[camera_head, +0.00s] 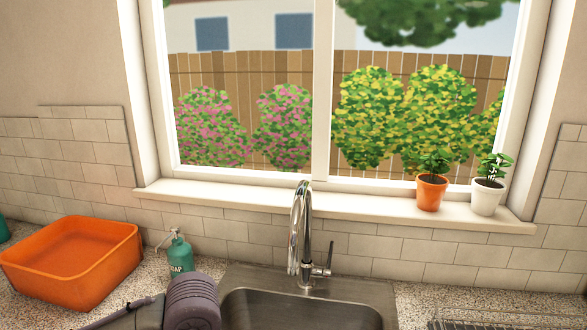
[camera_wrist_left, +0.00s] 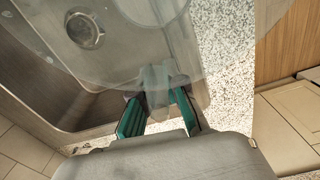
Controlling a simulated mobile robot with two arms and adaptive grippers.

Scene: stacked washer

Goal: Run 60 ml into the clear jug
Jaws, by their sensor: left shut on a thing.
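The clear jug (camera_wrist_left: 150,55) is see-through and fills the upper middle of the left wrist view. My left gripper (camera_wrist_left: 157,97) has teal finger pads shut on the jug's handle. The jug is seen over the sink's edge, with the drain showing beside it; its water level cannot be made out. In the head view the chrome tap (camera_head: 301,235) arches over the sink (camera_head: 305,310), with its side lever (camera_head: 327,268) on the right. No stream of water shows at the spout. The jug and gripper are outside the head view. My right gripper is not in view.
An orange tub (camera_head: 75,265) and a teal soap bottle (camera_head: 178,256) stand left of the sink. A wire rack (camera_head: 470,325) lies at right. Two potted plants, in an orange pot (camera_head: 431,194) and a white pot (camera_head: 487,198), stand on the windowsill.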

